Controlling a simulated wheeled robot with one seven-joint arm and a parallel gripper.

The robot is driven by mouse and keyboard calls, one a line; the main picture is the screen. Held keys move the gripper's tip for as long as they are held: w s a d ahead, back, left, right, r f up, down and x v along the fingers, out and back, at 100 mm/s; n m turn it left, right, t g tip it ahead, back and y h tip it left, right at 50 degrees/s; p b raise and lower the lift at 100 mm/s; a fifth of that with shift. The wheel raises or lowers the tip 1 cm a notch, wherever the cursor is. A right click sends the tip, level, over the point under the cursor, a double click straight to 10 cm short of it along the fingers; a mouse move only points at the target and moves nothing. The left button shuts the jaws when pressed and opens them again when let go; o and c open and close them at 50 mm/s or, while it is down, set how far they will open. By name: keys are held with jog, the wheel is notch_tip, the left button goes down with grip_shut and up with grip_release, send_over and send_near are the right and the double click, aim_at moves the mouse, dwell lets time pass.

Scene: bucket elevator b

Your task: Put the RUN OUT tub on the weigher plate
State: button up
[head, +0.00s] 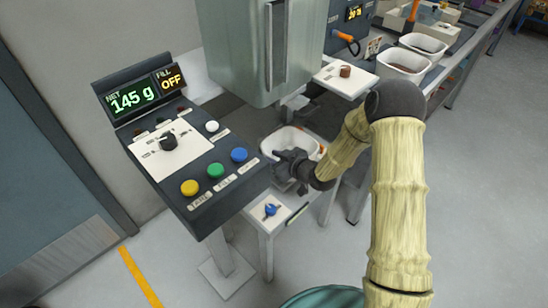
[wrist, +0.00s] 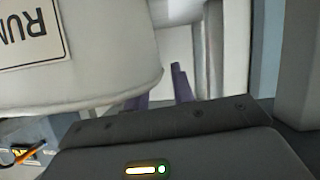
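A white tub (head: 276,141) stands below the large grey-green hopper in the head view, with my dark gripper (head: 291,164) at its near side. In the wrist view a white tub (wrist: 110,85) fills the upper left, its label upside down and cut off after "RUN". Two purple fingers (wrist: 160,92) show beside its lower right edge. They stand apart with a visible gap, and the tub partly covers the left one. I see nothing held between them. I cannot make out the weigher plate; the surface under the tub is mostly hidden.
The control panel (head: 205,170) at left reads NET 145 g and FILL OFF. The hopper (head: 240,50) hangs above the tub. A white stand (head: 281,218) with a blue knob is in front. More white tubs (head: 403,60) sit on the bench at upper right. Open floor lies at right.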

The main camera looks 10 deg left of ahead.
jog(key=v, duration=1.1)
jog(key=shift+s+d+p, duration=0.25)
jog(key=shift+d+p, duration=0.05)
jog(key=shift+p, duration=0.05)
jog(key=shift+r, duration=0.1)
jog(key=s+d+r+m+g+h, duration=0.1)
jog(key=s+d+r+m+h, duration=0.1)
jog(key=d+h, duration=0.3)
jog(key=s+d+r+m+g+h, duration=0.1)
jog(key=s+d+r+m+h, duration=0.15)
jog(key=d, duration=0.35)
jog(key=s+d+r+m+g+h, duration=0.1)
jog(key=s+d+r+m+g, duration=0.1)
jog(key=s, duration=0.4)
jog(key=s+d+r+m+g+h, duration=0.1)
jog(key=s+d+r+m+g, duration=0.1)
jog(key=s+m, duration=0.2)
jog(key=s, duration=0.3)
jog(key=shift+h, duration=0.35)
